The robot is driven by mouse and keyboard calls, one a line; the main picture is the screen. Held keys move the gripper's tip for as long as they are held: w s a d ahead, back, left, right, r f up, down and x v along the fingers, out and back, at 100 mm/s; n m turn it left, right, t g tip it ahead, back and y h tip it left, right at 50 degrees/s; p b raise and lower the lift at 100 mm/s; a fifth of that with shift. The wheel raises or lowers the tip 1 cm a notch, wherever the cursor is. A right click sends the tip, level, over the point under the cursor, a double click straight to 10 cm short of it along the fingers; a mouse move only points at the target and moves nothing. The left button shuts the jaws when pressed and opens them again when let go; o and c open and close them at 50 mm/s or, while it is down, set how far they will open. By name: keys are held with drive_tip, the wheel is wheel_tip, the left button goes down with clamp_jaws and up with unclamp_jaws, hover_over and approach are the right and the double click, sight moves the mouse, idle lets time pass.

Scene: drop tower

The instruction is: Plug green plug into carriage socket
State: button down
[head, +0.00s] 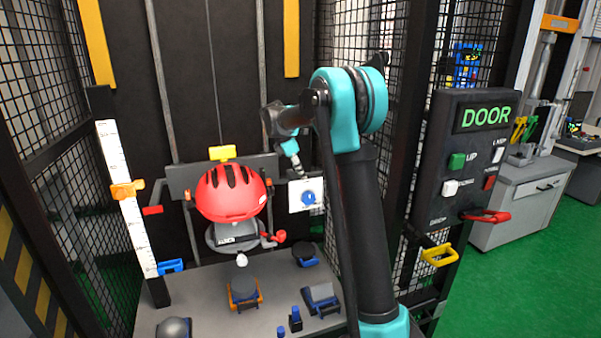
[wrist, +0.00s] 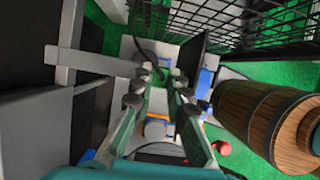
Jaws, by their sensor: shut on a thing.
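My gripper (head: 294,160) hangs from my teal arm, pointing down, to the right of the red helmet (head: 230,192) and above a white panel with a blue round fitting (head: 308,197). In the wrist view its fingers (wrist: 160,82) are closed towards each other at the tips. A small green piece, seemingly the green plug (wrist: 164,62), shows between the tips, with a dark cable (wrist: 147,52) curving beside it. The carriage (head: 180,179) is a dark grey crossbar behind the helmet, with a yellow block on top. I cannot make out its socket clearly.
A grey bench (head: 215,322) below holds several dark blocks, one on an orange base (head: 243,290). A white ruler (head: 124,200) with an orange marker stands left. The door control box (head: 465,160) and mesh wall are right.

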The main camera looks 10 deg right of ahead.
drive_tip(key=shift+f, duration=0.15)
idle(0.4)
drive_tip(key=c, duration=1.4)
unclamp_jaws()
drive_tip(key=shift+c, duration=0.2)
drive_tip(key=w+v, duration=0.1)
drive_tip(key=v, duration=1.1)
drive_tip(key=shift+s, duration=0.45)
